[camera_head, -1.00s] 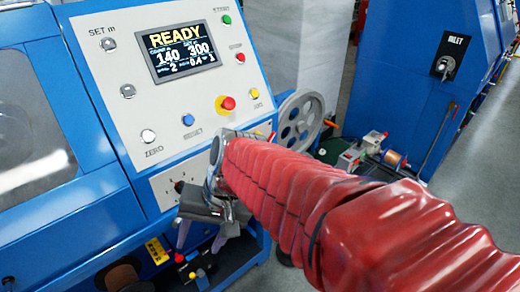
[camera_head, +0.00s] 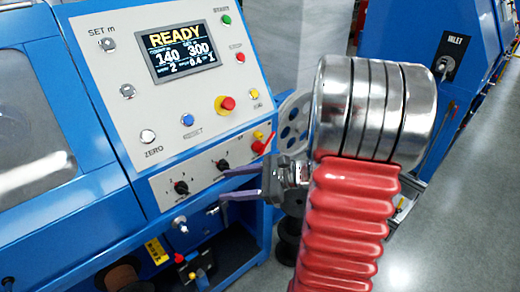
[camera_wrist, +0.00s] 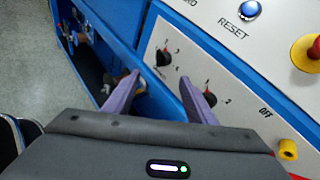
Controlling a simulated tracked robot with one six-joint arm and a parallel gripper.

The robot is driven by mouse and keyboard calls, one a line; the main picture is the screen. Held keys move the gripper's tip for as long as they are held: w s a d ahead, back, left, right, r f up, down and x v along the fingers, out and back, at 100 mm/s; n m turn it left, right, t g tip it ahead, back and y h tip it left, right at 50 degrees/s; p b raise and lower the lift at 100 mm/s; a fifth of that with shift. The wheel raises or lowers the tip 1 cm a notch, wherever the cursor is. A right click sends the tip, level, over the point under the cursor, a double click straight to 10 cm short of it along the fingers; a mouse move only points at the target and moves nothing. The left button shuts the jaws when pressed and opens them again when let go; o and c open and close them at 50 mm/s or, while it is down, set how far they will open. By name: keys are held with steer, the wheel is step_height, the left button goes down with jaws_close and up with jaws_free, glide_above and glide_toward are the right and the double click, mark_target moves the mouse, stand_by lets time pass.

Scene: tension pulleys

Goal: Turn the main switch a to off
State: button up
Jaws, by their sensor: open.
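A red lever (camera_head: 265,144) with a yellow part beside it sits at the right end of the lower panel strip; it looks like the main switch, but no label naming it is readable. In the wrist view an OFF mark stands near a yellow round part (camera_wrist: 288,150). Two black rotary knobs are left of the lever, one at lower left (camera_head: 181,187) and one in the middle (camera_head: 222,165). My gripper (camera_head: 223,184) is open and empty, its purple fingers pointing left in front of the strip, below and left of the lever. It also shows in the wrist view (camera_wrist: 158,78).
The sloped panel (camera_head: 125,70) above carries a READY screen (camera_head: 178,50), a red-yellow stop button (camera_head: 226,104) and several small buttons. A grey pulley wheel (camera_head: 293,115) is behind my arm. Another blue machine (camera_head: 400,40) stands at right, with open floor before it.

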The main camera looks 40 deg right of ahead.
steer(key=s+d+f+m+t+h, duration=0.1)
steer(key=d+f+m+t+h, duration=0.1)
steer(key=d+m, duration=0.2)
steer(key=s+d+f+m+t+h, duration=0.1)
steer(key=d+m+t+h, duration=0.1)
steer(key=d, duration=0.8)
steer(key=s+d+f+m+t+h, duration=0.2)
steer(key=d+m+t+h, duration=0.1)
steer(key=d+m, duration=0.3)
steer(key=shift+d+f+h, duration=0.3)
steer(key=shift+d+h, duration=0.1)
steer(key=shift+d, duration=0.7)
steer(key=shift+w, duration=0.2)
steer(key=w+a, duration=0.1)
steer(key=w, duration=1.2)
steer(key=shift+w+a, duration=0.15)
steer(key=shift+w, duration=0.1)
steer(key=shift+c, duration=0.5)
